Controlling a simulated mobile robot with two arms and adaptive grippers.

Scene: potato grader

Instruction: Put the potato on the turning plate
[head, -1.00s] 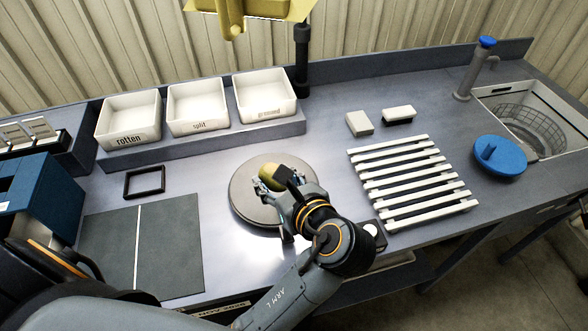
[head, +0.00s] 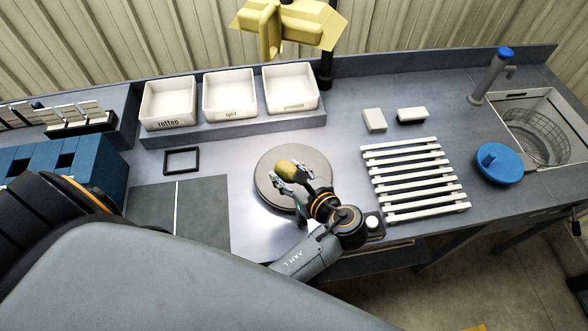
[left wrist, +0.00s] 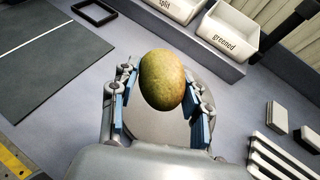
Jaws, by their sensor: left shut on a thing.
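The potato (head: 286,166) is yellow-green and brownish, held between the fingers of my left gripper (head: 290,177). The left wrist view shows the potato (left wrist: 162,80) between the two fingers of the gripper (left wrist: 161,96), which is shut on it. The round grey turning plate (head: 318,166) lies under and around the potato in the head view, and its surface also shows in the left wrist view (left wrist: 155,128). I cannot tell whether the potato touches the plate. My right gripper is not in view.
White bins marked rotten (head: 168,106), split (head: 230,95) and greened (left wrist: 229,30) stand on a raised shelf behind the plate. A slatted white rack (head: 415,180) is to its right, a grey mat (head: 205,215) to its left. A blue lid (head: 498,164) lies near the sink.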

